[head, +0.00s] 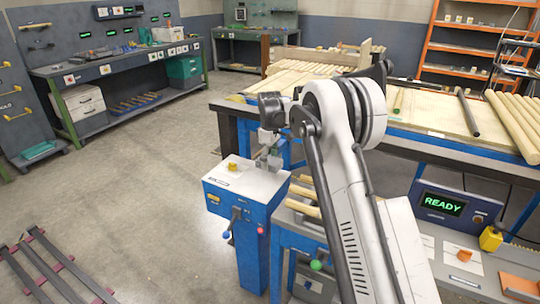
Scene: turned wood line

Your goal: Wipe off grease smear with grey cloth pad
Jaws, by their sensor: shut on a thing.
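My gripper (268,150) points down, low over the white top of a blue machine cabinet (245,180), at its back right. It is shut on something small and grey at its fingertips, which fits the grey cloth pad. The pad's outline is too small and too hidden by the fingers to make out. I cannot tell whether it touches the cabinet top.
A bench with wooden rods (440,105) lies behind and right. A READY display (443,204) is at right. Open floor (140,190) lies left.

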